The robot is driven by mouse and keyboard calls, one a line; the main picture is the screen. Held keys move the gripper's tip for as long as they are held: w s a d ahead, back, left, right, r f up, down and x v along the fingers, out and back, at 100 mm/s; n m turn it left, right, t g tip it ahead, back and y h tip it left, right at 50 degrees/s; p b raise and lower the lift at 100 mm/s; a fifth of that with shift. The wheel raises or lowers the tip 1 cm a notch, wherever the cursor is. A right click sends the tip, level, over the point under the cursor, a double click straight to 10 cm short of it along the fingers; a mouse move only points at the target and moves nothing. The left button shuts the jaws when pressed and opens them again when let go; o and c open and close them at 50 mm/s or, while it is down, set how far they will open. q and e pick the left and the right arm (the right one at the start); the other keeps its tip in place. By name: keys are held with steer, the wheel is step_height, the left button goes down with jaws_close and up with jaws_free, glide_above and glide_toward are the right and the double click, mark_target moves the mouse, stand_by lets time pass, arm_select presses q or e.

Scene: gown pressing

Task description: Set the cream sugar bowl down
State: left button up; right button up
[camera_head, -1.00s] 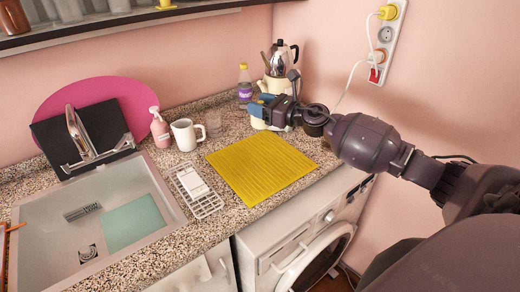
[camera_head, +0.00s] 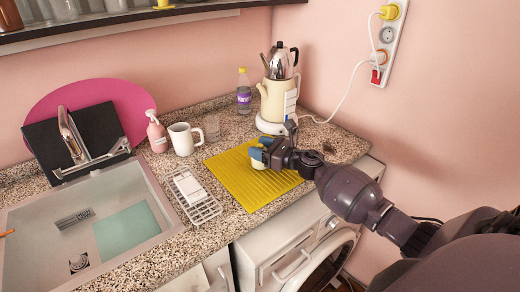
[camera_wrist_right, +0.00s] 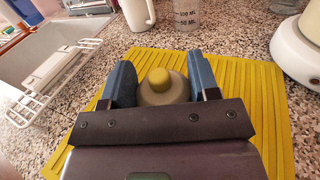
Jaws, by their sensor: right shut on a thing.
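The bowl (camera_head: 257,165) is mostly hidden there by the fingers. I cannot tell whether its base touches the mat (camera_wrist_right: 262,100). My left gripper is not in view.
A cream kettle base with a metal teapot (camera_head: 273,102) stands behind the mat. A purple-labelled bottle (camera_head: 244,92), a glass (camera_head: 212,128) and a white mug (camera_head: 184,139) stand at the back. A white wire rack (camera_head: 195,197) and sink (camera_head: 160,195) lie left. The mat's front left is clear.

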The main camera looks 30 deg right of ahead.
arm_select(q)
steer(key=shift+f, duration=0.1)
arm_select(e)
steer(key=shift+f, duration=0.15)
steer(key=o, duration=0.9)
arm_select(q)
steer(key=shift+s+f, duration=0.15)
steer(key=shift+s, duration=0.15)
arm_select(e)
steer(key=shift+o, duration=0.7)
steer(key=shift+r, duration=0.2)
steer(key=b+v, duration=0.1)
steer(key=v, duration=0.9)
steer(key=shift+s+d+f, duration=0.1)
steer(key=shift+s+f, duration=0.05)
steer(key=shift+s, duration=0.15)
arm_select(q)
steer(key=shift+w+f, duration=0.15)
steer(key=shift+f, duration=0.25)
arm_select(e)
steer(key=shift+s+d, duration=0.35)
steer(key=shift+s, duration=0.3)
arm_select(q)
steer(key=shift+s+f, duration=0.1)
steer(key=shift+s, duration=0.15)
